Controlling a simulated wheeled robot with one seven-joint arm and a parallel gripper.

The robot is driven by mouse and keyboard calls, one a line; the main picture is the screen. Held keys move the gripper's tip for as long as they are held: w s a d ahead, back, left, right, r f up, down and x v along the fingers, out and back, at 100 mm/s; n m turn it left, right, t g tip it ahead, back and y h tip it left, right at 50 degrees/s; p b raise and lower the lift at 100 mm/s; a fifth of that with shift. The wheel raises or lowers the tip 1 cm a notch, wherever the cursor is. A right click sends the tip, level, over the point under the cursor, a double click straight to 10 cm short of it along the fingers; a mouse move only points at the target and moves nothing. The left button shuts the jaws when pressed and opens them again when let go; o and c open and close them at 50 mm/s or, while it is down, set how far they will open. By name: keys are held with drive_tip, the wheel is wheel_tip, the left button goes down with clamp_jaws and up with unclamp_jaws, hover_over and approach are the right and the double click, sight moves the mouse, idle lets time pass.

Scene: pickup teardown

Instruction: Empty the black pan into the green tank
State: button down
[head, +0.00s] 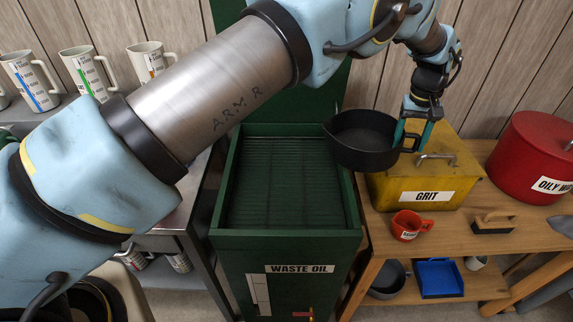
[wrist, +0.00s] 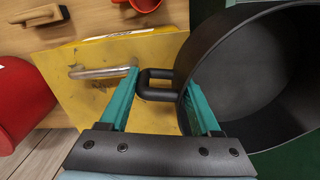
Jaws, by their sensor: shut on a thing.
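The black pan (head: 362,146) is held in the air near the right rim of the green tank (head: 290,240), which is labelled "WASTE OIL". The pan looks roughly level in the head view. My gripper (head: 414,137) is at the pan's right side, shut on its loop handle. In the wrist view the teal fingers of my gripper (wrist: 160,95) close around the black handle, and the pan (wrist: 255,75) fills the right side. The visible part of the pan's inside is dark; I cannot tell whether it holds liquid. The tank's top has a dark slatted grate.
A yellow GRIT box (head: 420,185) stands below my gripper on a wooden bench (head: 470,235). A red cup (head: 408,225), a brush (head: 493,222) and a red OILY bin (head: 530,150) are also there. Several white jugs (head: 88,70) stand on the left shelf.

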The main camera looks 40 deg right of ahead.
drive_tip(key=shift+s+d+r, duration=0.15)
drive_tip(key=shift+r, duration=2.7)
drive_tip(key=shift+t, duration=0.3)
